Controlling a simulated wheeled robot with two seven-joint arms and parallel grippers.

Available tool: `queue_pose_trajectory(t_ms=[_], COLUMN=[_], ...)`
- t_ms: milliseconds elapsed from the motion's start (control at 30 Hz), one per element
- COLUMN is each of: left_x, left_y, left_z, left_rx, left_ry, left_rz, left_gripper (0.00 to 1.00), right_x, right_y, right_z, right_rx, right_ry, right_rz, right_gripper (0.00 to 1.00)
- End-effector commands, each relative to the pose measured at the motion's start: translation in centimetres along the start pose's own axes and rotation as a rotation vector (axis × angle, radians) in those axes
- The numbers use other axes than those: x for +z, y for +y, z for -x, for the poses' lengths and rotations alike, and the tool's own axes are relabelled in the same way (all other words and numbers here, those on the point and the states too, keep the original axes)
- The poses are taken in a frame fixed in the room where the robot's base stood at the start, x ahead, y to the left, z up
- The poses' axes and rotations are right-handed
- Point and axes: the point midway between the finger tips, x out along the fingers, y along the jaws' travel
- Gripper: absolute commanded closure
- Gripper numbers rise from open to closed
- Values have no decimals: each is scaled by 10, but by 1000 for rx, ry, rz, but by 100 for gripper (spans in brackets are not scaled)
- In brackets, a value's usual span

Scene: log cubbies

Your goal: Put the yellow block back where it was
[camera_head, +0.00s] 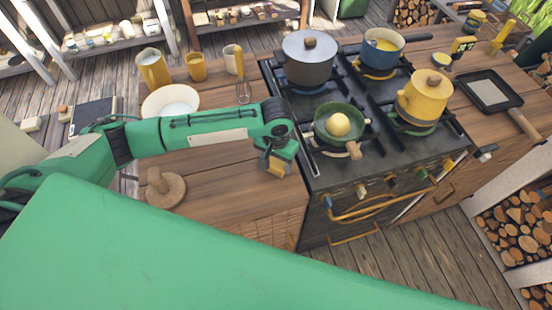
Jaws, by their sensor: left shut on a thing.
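My left arm reaches in from the left over the wooden counter. My left gripper (274,169) points down just left of the stove's front left corner. It is shut on a small yellow block (276,168), which shows low between the fingers and is partly hidden by them. I cannot tell whether the block touches the counter. My right gripper is out of view.
The stove (322,172) carries a grey pot (308,66), a blue pot (383,51), a yellow pot (423,100) and a green pan (330,135) holding a yellow ball.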

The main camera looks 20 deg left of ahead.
Motion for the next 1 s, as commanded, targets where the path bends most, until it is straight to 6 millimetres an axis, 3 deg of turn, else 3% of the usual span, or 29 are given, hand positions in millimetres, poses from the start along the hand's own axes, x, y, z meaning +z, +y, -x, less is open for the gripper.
queue_pose_trajectory(t_ms=[167,200,300,667,767,1000], left_x=[0,0,0,0,-1,-1], left_y=[0,0,0,0,0,1], left_z=[-2,-2,-2,2,15,66], left_rx=[1,0,0,0,2,2], left_ry=[-1,-1,-1,1,2,4], left_rz=[1,1,1,0,0,-1], left_gripper=[57,31,15,15,15,15], right_x=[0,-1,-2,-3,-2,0], right_y=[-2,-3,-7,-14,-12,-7], right_z=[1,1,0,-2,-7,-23], right_rx=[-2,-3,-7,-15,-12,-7], right_ry=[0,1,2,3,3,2], right_rz=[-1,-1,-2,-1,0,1], right_gripper=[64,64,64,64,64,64])
